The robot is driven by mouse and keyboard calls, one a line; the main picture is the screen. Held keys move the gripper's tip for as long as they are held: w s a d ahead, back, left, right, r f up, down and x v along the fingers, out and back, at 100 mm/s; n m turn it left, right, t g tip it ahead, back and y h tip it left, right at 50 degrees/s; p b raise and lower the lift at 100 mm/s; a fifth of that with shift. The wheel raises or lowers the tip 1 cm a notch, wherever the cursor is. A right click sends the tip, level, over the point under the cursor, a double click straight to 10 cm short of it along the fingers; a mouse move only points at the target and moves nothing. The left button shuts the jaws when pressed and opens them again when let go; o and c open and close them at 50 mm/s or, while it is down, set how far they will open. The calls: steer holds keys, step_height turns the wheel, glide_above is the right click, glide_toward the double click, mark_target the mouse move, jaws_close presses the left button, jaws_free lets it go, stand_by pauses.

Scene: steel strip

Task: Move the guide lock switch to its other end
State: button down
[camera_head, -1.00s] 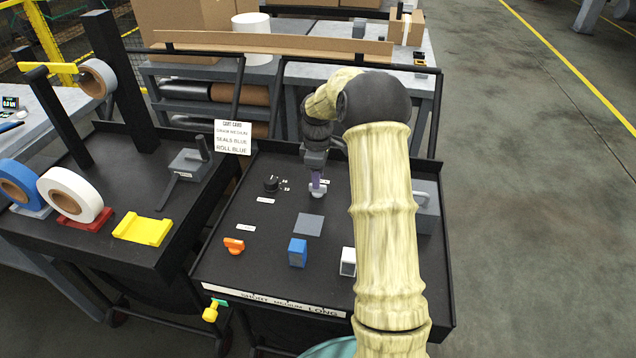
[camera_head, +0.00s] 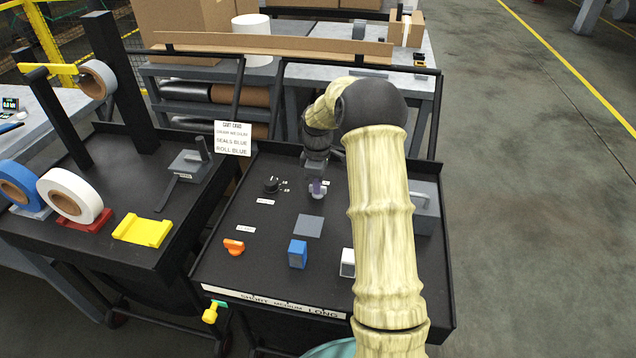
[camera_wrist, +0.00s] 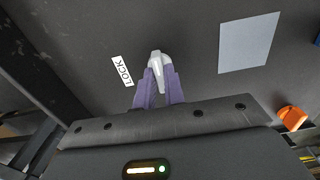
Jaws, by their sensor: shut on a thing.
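The guide lock switch (camera_wrist: 155,57) is a small light-grey lever on the dark cart top, beside a white LOCK label (camera_wrist: 122,71) in the wrist view. My gripper (camera_wrist: 159,76) has its purple fingers closed on the lever from both sides. The lever's lower part shows between the fingers and its rounded end sticks out beyond them. In the head view my gripper (camera_head: 317,186) is low over the cart top at the switch (camera_head: 316,195), which it partly hides. Any end marks of the switch are not readable.
A black knob (camera_head: 271,184) is left of the switch. A grey square (camera_head: 309,226), an orange knob (camera_head: 234,246), a blue block (camera_head: 298,254) and a white block (camera_head: 348,262) are nearer. A grey box with a handle (camera_head: 425,207) stands right, partly behind my arm.

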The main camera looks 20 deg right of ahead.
steer(key=shift+r+m, duration=0.1)
steer(key=shift+m, duration=0.2)
steer(key=shift+r+m+p, duration=0.1)
steer(key=shift+m+p, duration=0.9)
steer(key=shift+m, duration=0.1)
steer(key=m+p, duration=0.2)
steer(key=m, duration=0.2)
steer(key=m+p, duration=0.2)
steer(key=m, duration=0.2)
steer(key=shift+m, duration=0.4)
steer(key=shift+m+p, duration=0.3)
steer(key=shift+m, duration=0.9)
steer(key=c, duration=1.5)
jaws_free()
